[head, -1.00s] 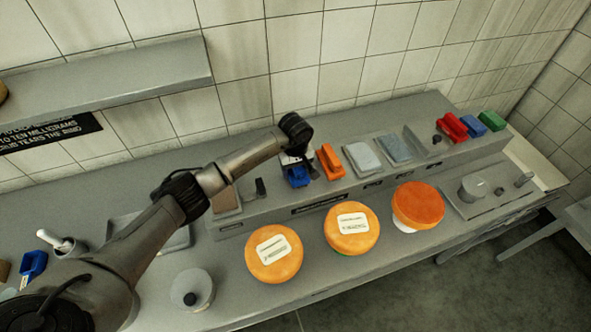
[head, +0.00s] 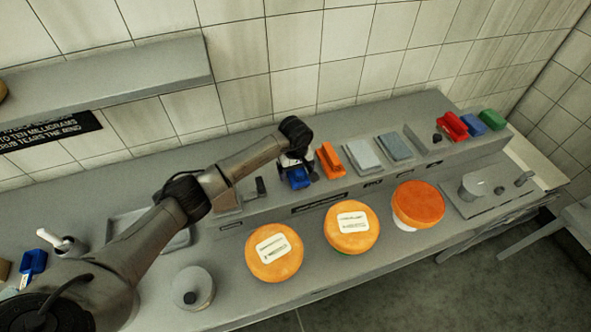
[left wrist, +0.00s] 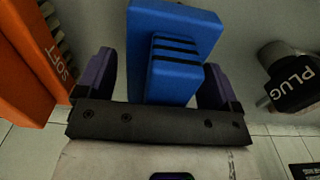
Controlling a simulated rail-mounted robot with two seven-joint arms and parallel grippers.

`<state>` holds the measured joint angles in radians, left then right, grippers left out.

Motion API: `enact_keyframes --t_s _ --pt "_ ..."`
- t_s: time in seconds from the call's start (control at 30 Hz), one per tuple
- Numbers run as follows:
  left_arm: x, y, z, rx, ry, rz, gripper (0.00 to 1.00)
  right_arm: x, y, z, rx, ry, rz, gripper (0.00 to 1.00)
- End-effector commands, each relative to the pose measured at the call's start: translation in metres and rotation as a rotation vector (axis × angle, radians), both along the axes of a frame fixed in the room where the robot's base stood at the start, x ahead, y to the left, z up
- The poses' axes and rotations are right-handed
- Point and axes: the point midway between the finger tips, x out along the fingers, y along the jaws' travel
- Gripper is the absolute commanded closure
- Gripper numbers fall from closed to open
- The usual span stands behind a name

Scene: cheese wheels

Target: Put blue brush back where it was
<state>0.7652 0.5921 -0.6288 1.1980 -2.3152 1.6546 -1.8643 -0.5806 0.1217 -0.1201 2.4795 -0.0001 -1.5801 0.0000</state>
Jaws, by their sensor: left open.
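The blue brush (head: 297,180) is on the raised grey shelf at the back of the counter, between the orange brush and a small black-topped plug. My left gripper (head: 298,168) is over it from above and partly hides it. In the left wrist view, the blue brush (left wrist: 172,50) lies between the two purple fingers of my left gripper (left wrist: 158,80). The fingers are open, with a gap visible on the brush's right side. My right gripper is not in view.
The orange brush (head: 330,160), marked SOFT, stands close to the right of my left gripper. The plug (head: 261,187) is close to its left. Grey blocks (head: 362,157) lie further right. Three orange cheese wheels (head: 274,252) stand on the counter in front.

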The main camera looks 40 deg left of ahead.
Motion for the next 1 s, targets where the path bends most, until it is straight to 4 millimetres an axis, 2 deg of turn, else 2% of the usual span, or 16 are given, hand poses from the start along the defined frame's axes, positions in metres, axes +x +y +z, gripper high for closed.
enact_keyframes --t_s 0.17,0.7,1.0 --pt "0.001 0.000 0.008 0.001 -0.003 0.000 0.13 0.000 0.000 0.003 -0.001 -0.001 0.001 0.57" --pt "0.000 0.000 0.101 0.001 -0.003 0.000 0.13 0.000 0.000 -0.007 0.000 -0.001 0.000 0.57" --pt "0.000 0.000 0.122 0.001 0.000 0.000 0.13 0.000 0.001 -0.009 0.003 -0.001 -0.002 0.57"
